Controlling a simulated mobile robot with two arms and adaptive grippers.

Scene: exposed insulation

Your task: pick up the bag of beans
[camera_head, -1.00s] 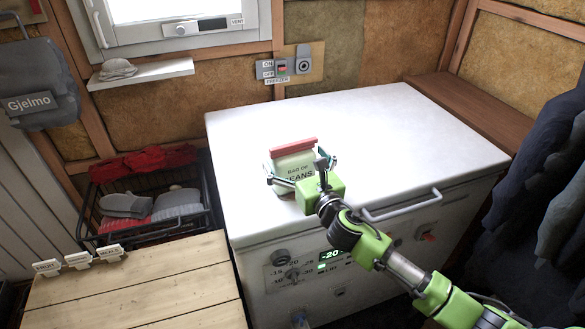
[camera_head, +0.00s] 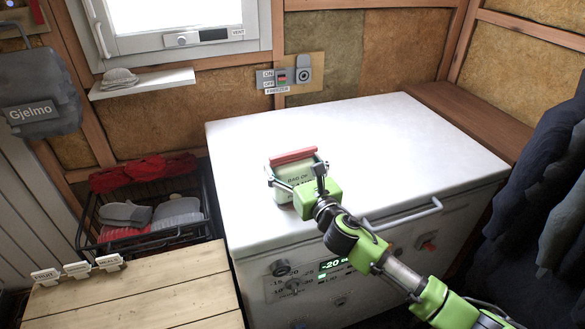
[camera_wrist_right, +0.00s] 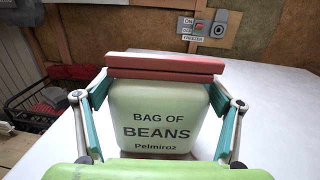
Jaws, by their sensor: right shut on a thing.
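The bag of beans (camera_head: 291,172) is a pale green bag with a red strip along its top. It is upright over the white freezer lid (camera_head: 400,140), near the lid's left front part; I cannot tell if it touches the lid. My right gripper (camera_head: 296,172) is shut on the bag, its fingers along both sides. The right wrist view shows the label on the bag (camera_wrist_right: 160,125) facing me, with the right gripper's fingers (camera_wrist_right: 160,115) at its left and right. The bag's lower part is hidden by the gripper. My left gripper is not in view.
A wooden table (camera_head: 140,295) with small label cards (camera_head: 77,269) stands at the front left. A black wire basket (camera_head: 150,235) with clothing is behind it. Dark coats (camera_head: 545,190) hang at the right. The lid is clear behind and right of the bag.

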